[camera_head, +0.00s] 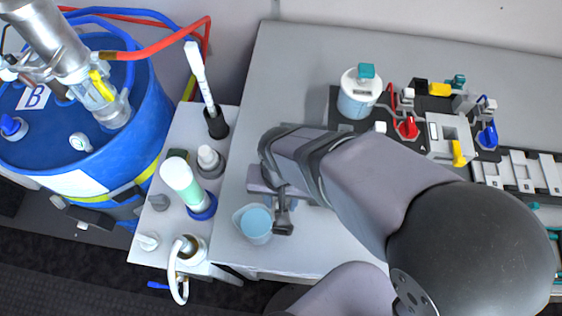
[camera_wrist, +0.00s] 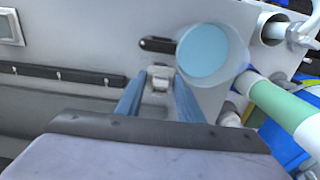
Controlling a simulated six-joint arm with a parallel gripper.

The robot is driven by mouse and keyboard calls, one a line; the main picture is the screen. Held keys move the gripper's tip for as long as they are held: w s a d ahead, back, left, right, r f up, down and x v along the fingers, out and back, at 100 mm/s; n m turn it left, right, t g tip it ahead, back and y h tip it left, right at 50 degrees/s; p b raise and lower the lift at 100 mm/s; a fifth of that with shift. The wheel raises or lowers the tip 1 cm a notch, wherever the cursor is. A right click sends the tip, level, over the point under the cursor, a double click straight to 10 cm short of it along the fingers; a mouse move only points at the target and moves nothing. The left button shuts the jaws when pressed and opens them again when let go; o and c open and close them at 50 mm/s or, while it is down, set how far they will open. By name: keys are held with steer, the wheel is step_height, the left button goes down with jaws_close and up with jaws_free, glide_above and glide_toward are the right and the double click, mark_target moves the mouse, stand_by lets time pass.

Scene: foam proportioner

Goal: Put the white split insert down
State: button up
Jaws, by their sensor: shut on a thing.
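The white split insert (camera_wrist: 160,79) shows as a small pale block between the tips of my gripper's two blue fingers. My gripper (camera_wrist: 159,88) is shut on it in the wrist view, low over the grey table. I cannot tell whether the insert touches the table. In the head view my own arm covers the insert and most of my gripper, which is at the left part of the table beside the beaker.
A beaker of blue liquid (camera_head: 256,224) stands close to the left of my gripper. A side shelf (camera_head: 157,222) holds a green-white tube (camera_head: 182,180) and other fittings. A lidded jar (camera_head: 359,92) and valve parts stand at the back right. The table's back left is clear.

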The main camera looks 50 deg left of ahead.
steer(key=shift+f, duration=0.1)
steer(key=shift+f, duration=0.1)
steer(key=o, duration=1.1)
step_height(320, 180, up, 12)
steer(key=shift+r+b, duration=0.2)
steer(key=shift+b, duration=0.8)
